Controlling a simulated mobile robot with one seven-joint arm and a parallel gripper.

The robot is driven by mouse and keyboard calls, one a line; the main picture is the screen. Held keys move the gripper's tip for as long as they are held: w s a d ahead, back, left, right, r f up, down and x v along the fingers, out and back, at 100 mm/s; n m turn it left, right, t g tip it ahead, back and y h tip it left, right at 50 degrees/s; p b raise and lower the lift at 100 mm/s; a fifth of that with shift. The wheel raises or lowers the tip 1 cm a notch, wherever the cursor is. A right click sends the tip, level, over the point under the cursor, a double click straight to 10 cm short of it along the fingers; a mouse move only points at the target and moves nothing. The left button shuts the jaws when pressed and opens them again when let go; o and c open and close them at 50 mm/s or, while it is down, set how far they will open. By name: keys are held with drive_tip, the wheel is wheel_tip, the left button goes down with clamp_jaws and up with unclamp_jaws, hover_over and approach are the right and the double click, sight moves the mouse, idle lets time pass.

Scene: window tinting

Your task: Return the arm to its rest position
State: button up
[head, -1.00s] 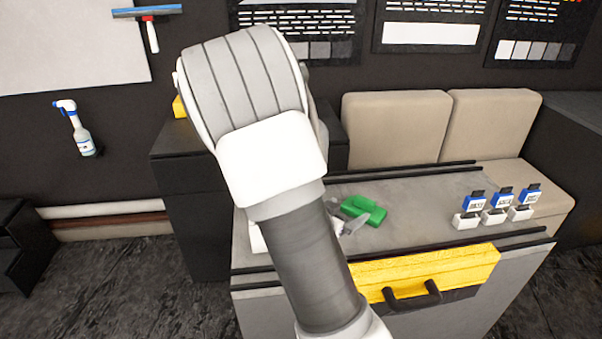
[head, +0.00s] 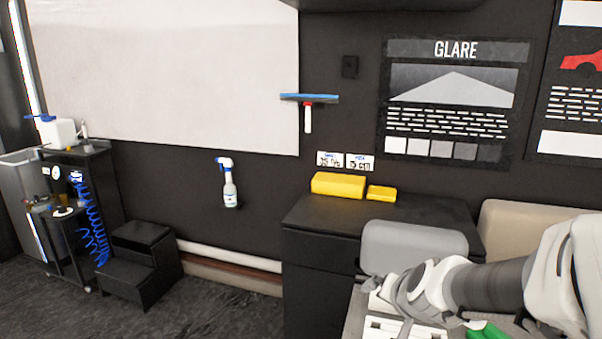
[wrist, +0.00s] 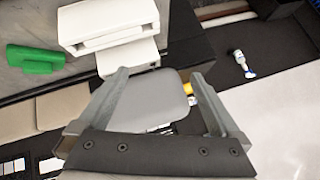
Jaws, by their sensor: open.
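My arm reaches in from the right edge of the head view, with its wrist low at the lower right. My gripper (wrist: 158,78) is open in the wrist view, its two grey fingers apart with nothing held between them. A grey rounded panel (wrist: 152,100) shows beyond and between the fingers; I cannot tell its distance. The same kind of grey panel (head: 415,245) stands behind my wrist in the head view. The fingers are hard to make out in the head view.
A white box-like device (wrist: 108,25) and a green tool (wrist: 35,59) lie near the gripper's side of the counter. A black cabinet (head: 320,222) carries yellow blocks (head: 338,185). A spray bottle (head: 229,188) and squeegee (head: 308,112) hang on the wall.

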drive_tip(key=s+a+r+n+g+p, duration=0.1)
drive_tip(key=s+r+n, duration=0.2)
drive_tip(key=s, duration=0.6)
drive_tip(key=s+a+r+n+g, duration=0.1)
drive_tip(key=s+r+n+g, duration=0.1)
drive_tip(key=s+r, duration=0.3)
drive_tip(key=s+n, duration=0.1)
drive_tip(key=s, duration=0.3)
drive_tip(key=shift+a+r+p, duration=0.3)
drive_tip(key=shift+r+p, duration=0.05)
drive_tip(key=shift+r, duration=0.05)
drive_tip(key=shift+s+d, duration=0.1)
drive_tip(key=shift+s, duration=0.15)
drive_tip(key=shift+c, duration=0.2)
